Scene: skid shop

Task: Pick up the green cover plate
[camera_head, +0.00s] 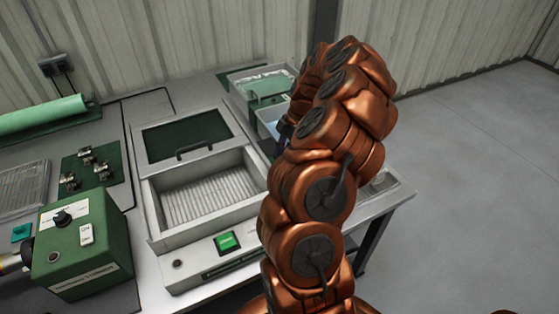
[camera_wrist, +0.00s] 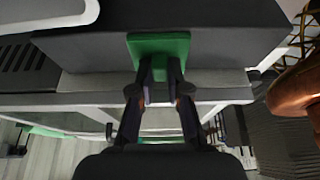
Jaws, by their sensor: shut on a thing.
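The green cover plate (camera_wrist: 160,44) shows in the wrist view as a small flat green piece at the fingertips. My gripper (camera_wrist: 160,72) is shut on its near edge. Behind the plate is a dark grey surface; I cannot tell whether the plate touches it. In the head view my copper-coloured arm reaches over the right end of the bench and hides most of the gripper. I cannot make out the held plate there.
A grey bin with green contents (camera_head: 263,84) stands at the bench's back right, partly behind my arm. An open-lidded machine with a ribbed tray (camera_head: 212,190) is left of my arm. A green control box (camera_head: 82,243) stands front left. Floor on the right is clear.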

